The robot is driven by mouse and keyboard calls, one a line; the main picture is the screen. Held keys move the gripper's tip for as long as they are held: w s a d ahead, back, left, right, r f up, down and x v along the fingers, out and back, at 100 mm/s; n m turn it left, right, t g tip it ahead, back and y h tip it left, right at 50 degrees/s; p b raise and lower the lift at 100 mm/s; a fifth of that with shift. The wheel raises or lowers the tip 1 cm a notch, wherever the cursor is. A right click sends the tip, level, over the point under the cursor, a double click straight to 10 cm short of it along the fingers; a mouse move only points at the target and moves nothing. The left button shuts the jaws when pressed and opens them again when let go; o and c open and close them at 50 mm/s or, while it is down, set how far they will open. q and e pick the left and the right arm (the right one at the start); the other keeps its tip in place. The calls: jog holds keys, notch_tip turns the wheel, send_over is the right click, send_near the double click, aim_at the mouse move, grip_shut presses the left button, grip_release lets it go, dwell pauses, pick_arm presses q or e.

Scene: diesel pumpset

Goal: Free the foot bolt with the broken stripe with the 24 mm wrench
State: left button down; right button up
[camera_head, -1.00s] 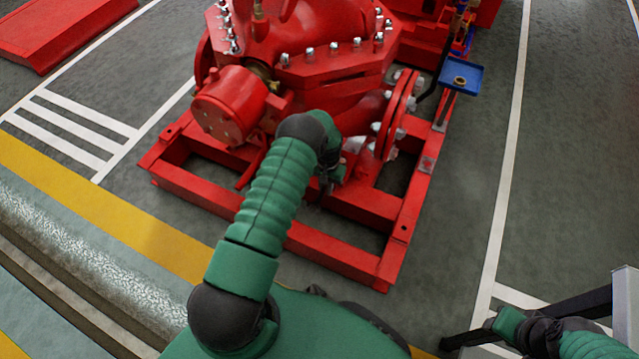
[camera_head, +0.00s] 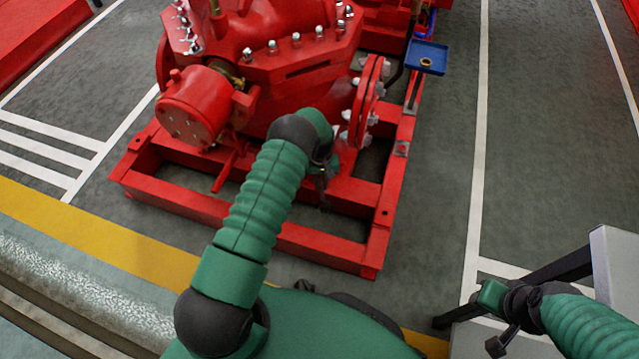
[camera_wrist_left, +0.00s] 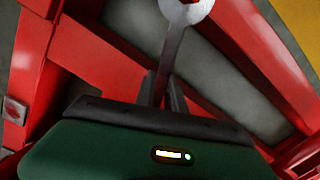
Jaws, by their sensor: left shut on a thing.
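My left gripper (camera_head: 322,188) is low over the front of the red base frame (camera_head: 325,248), mostly hidden behind its own wrist in the head view. In the left wrist view it (camera_wrist_left: 172,95) is shut on a grey wrench (camera_wrist_left: 170,45), whose pale rounded head (camera_wrist_left: 186,10) points away from me and is cut by the top edge. The head is over the frame and grey floor; I see no bolt in it. The foot bolt with the broken stripe cannot be made out. My right gripper (camera_head: 497,320) is at the lower right, its jaws unclear.
The red pump (camera_head: 285,75) with its bolted flange stands on the frame. A blue tray (camera_head: 428,50) holding a small brass-coloured ring stands at the right rail. A grey box-like object (camera_head: 615,280) on dark legs is beside my right arm.

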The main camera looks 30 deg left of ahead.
pick_arm(q)
jog(key=shift+r+p, duration=1.95)
jog(key=shift+r, duration=0.6)
